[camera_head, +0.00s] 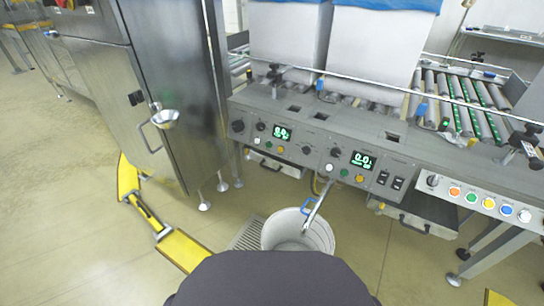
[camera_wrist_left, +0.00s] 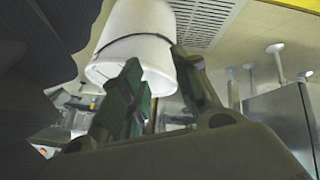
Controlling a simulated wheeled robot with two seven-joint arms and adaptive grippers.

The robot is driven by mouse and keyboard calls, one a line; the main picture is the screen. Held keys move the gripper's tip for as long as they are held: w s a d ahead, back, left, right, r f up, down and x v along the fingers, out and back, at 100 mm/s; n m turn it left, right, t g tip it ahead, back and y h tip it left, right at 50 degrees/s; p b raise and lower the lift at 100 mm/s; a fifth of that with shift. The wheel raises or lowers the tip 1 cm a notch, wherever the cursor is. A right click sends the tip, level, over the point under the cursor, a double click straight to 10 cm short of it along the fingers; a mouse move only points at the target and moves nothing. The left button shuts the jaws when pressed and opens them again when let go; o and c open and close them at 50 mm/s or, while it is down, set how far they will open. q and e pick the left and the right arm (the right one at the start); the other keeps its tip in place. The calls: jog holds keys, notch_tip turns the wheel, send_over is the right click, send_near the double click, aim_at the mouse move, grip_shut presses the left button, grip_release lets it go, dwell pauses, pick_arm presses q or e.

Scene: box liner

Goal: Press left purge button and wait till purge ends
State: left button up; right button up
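The grey control panel (camera_head: 312,135) runs across the machine front in the head view. Its left section has a lit green display (camera_head: 282,132), a green button (camera_head: 268,144) and an orange button (camera_head: 280,149). Its right section has a matching display (camera_head: 362,160), green button (camera_head: 345,172) and orange button (camera_head: 359,178). Labels are too small to read, so I cannot tell which button is purge. My left gripper (camera_wrist_left: 160,68) is open in the left wrist view, its fingers apart before a white bucket (camera_wrist_left: 140,40); it is outside the head view. My right gripper is not in view.
The white bucket (camera_head: 298,232) stands on the floor below the panel, with a spout above it. A steel cabinet (camera_head: 120,95) stands left. Roller conveyors (camera_head: 460,95) and a row of coloured buttons (camera_head: 490,203) are right. Two white boxes (camera_head: 368,50) with blue liners stand behind the panel.

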pick_arm(q)
jog(key=shift+c, duration=0.4)
grip_shut()
jog(key=shift+w, duration=0.1)
dwell(0.4)
jog(key=shift+f, duration=0.1)
dwell(0.6)
